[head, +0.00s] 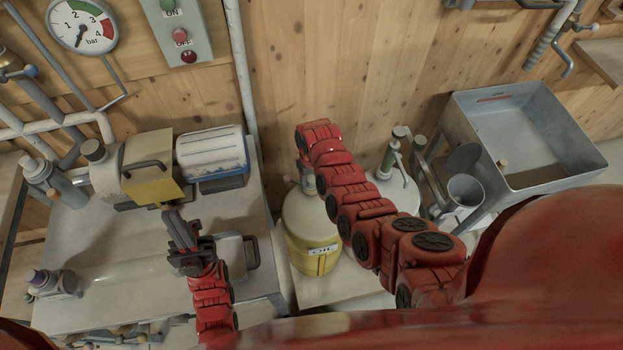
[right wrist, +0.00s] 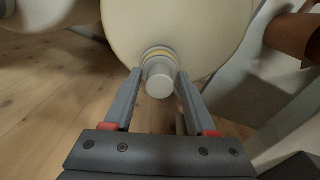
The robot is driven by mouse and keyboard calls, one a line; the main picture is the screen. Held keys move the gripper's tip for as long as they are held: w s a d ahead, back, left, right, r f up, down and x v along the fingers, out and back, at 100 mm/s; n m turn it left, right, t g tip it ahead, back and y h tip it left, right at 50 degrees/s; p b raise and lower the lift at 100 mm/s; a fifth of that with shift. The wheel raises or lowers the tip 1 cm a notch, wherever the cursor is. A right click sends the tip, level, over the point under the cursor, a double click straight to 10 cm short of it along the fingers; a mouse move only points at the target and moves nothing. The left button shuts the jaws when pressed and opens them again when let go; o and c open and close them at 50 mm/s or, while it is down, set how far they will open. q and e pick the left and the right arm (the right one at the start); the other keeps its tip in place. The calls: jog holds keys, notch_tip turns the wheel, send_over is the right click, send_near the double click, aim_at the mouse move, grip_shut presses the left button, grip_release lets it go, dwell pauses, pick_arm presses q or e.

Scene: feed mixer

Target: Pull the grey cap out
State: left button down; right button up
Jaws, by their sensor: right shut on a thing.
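The grey cap (right wrist: 159,80) sits at a neck with yellowish rings on the rounded cream body (right wrist: 190,25) in the right wrist view. My right gripper (right wrist: 160,88) is shut on the cap, one finger at each side. In the head view my right arm reaches over a cream and yellow tank labelled OIL (head: 318,240); the arm hides the cap there, and my right gripper's fingers are not clear. My left gripper (head: 172,212) is over the grey bench, near a yellow box, with its fingers close together; whether they touch is unclear.
The grey bench (head: 110,270) holds a yellow box (head: 152,168), a blue-and-white unit (head: 212,155) and a purple-topped bottle (head: 50,283). A grey open bin (head: 545,175) stands at right. Pipes and a pressure gauge (head: 80,27) are on the wooden wall. Wooden floor shows below the cap.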

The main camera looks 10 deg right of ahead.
aim_at(312, 179)
jog(key=shift+r, duration=0.2)
grip_shut()
jog(key=shift+r+p, duration=0.8)
jog(key=shift+r, duration=0.05)
jog(key=shift+r+p, duration=1.7)
jog(key=shift+r, duration=0.8)
jog(key=shift+f, duration=0.1)
